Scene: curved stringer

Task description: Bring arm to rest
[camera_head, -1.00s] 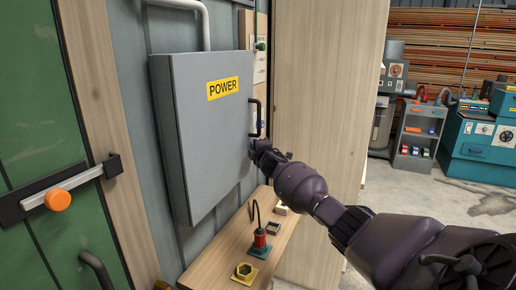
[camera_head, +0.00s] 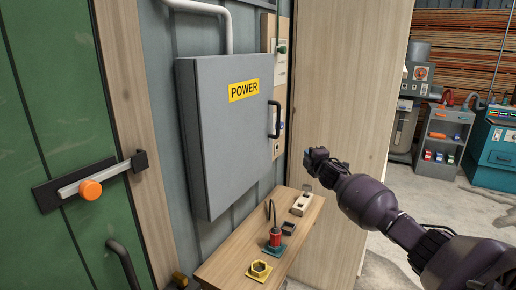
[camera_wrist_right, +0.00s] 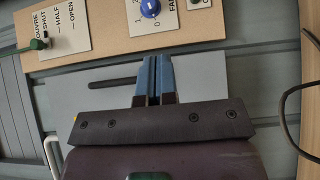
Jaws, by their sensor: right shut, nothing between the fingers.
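My right arm comes in from the lower right in the head view. Its gripper (camera_head: 314,160) is in the air in front of the pale wooden panel, to the right of the grey POWER box (camera_head: 222,140). It is apart from the black handle (camera_head: 274,119) on the box's right edge. In the right wrist view my right gripper (camera_wrist_right: 154,62) has its two blue fingers together with nothing between them. My left gripper is in neither view.
A control board (camera_wrist_right: 105,28) with knobs shows in the right wrist view. A green door (camera_head: 50,110) is at left; open floor is at right.

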